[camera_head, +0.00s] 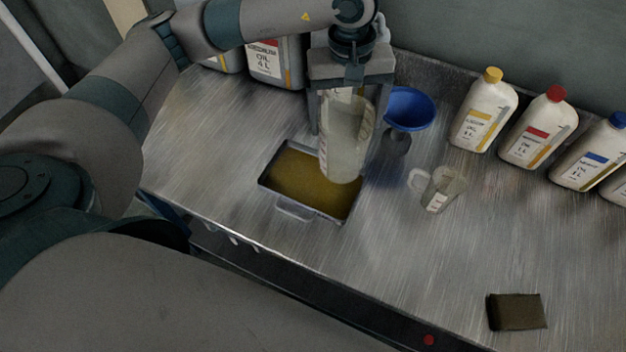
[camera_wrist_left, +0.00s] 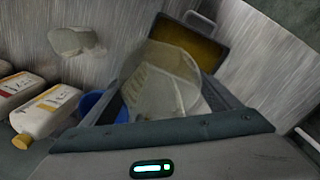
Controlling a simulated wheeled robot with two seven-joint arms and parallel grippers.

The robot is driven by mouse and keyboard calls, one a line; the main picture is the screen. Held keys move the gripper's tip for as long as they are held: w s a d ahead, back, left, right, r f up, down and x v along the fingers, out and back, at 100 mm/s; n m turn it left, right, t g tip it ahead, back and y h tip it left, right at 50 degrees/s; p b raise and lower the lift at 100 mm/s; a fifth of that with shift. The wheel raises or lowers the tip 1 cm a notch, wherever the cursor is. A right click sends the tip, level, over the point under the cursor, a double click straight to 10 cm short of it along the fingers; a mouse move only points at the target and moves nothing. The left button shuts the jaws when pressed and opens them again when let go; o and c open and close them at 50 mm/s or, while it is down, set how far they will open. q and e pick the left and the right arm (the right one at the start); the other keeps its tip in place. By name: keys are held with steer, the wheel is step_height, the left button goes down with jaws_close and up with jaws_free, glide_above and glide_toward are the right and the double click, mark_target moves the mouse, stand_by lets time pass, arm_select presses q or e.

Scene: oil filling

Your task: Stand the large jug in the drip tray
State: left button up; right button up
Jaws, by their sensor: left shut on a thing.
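The large jug (camera_head: 345,140) is clear and tall and hangs upright in my left gripper (camera_head: 350,92). The gripper is shut on it near the top. In the head view the jug's lower end overlaps the right part of the drip tray (camera_head: 283,207), a shallow metal tray with a yellow-brown floor. Whether the jug's base touches the tray cannot be told. In the left wrist view the jug (camera_wrist_left: 160,85) fills the space between the fingers, and the tray (camera_wrist_left: 215,45) shows beyond it. My right gripper is not in view.
A blue funnel (camera_head: 408,108) stands right of the jug. A small clear jug (camera_head: 440,190) stands further right. Several oil bottles (camera_head: 484,110) line the back, with larger canisters (camera_head: 275,62) at back left. A dark block (camera_head: 517,311) lies at front right. The front middle is clear.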

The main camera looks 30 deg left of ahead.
mark_target(374, 108)
arm_select(q)
steer(key=d+n, duration=0.1)
steer(key=w+r+n, duration=0.1)
steer(key=n, duration=0.1)
steer(key=w+d+n+b, duration=0.1)
steer(key=n, duration=0.1)
steer(key=shift+w+d+r, duration=0.2)
steer(key=shift+d+r, duration=0.1)
steer(key=shift+r, duration=0.05)
steer(key=n, duration=0.1)
steer(key=w+d+r+n, duration=0.1)
steer(key=shift+d+r+n, duration=0.1)
steer(key=shift+d+n, duration=0.05)
steer(key=shift+n, duration=0.25)
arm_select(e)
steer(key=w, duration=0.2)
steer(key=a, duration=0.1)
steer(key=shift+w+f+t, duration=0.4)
arm_select(q)
steer(key=shift+s, duration=0.1)
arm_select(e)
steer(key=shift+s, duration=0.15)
